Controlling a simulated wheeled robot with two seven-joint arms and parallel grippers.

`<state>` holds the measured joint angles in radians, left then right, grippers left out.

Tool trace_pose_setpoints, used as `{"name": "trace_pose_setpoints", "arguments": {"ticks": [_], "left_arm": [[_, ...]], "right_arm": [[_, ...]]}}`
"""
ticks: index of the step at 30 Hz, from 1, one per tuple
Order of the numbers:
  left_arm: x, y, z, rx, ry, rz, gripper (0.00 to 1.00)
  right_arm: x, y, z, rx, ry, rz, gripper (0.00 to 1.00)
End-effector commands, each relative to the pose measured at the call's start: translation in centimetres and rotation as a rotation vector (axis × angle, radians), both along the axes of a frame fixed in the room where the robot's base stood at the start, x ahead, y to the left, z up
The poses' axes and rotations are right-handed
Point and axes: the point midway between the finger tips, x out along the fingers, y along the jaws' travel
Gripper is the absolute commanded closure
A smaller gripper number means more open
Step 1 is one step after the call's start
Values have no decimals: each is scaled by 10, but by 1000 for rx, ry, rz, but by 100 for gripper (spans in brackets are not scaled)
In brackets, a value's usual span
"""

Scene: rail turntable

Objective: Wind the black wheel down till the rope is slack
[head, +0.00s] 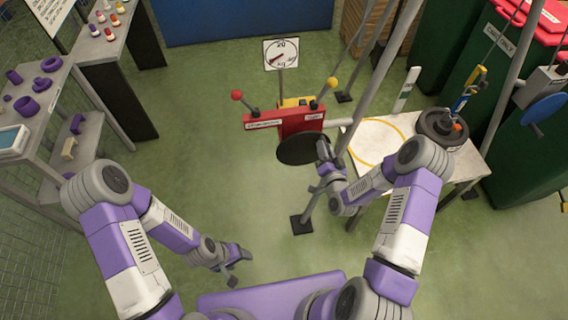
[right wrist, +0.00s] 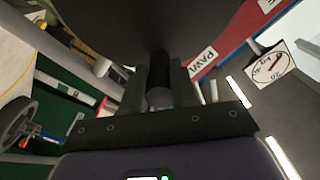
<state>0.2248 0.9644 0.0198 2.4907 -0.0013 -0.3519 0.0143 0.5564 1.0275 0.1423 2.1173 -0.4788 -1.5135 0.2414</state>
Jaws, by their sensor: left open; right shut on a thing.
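The black wheel (head: 302,149) sits on the front of a red housing (head: 288,121) in the middle of the head view. It fills the top of the right wrist view (right wrist: 150,25). My right gripper (head: 325,153) is at the wheel's right edge. In the right wrist view its fingers (right wrist: 160,85) are shut on the wheel's dark handle (right wrist: 159,68). My left gripper (head: 238,268) is open and empty, low over the green floor, well apart from the wheel. I cannot make out the rope or whether it is slack.
Levers with a red knob (head: 237,95) and a yellow knob (head: 332,82) rise from the housing. A dial (head: 281,55) stands behind. A white table (head: 376,137) is right, near a blue wheel (head: 544,108). Shelves (head: 45,95) stand left. The floor between is clear.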

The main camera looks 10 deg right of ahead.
Motion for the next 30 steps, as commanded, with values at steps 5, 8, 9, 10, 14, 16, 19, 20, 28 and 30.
{"name": "trace_pose_setpoints", "arguments": {"ticks": [5, 8, 9, 10, 14, 16, 19, 20, 28, 30], "left_arm": [[0, 0, 0, 0, 0, 0, 36], [0, 0, 0, 0, 0, 0, 36], [0, 0, 0, 0, 0, 0, 36], [0, 0, 0, 0, 0, 0, 36], [0, 0, 0, 0, 0, 0, 36], [0, 0, 0, 0, 0, 0, 36], [0, 0, -1, 0, 0, 0, 36], [0, 0, -1, 0, 0, 0, 36], [0, 0, -1, 0, 0, 0, 36], [0, 0, -1, 0, 0, 0, 36]], "right_arm": [[1, 4, 6, -35, -10, 4, 100], [1, 4, 6, -36, -10, 4, 100], [1, 4, 6, -35, -10, 4, 100], [1, 4, 6, -35, -10, 4, 100], [1, 5, 6, -37, -9, 5, 100], [1, 6, 6, -48, -9, 5, 100], [2, 8, 8, -78, -9, 5, 100], [1, 7, 8, -75, -9, 4, 68], [1, 6, 6, -74, -3, 2, 36], [0, 6, 5, -74, -3, 2, 36]]}}
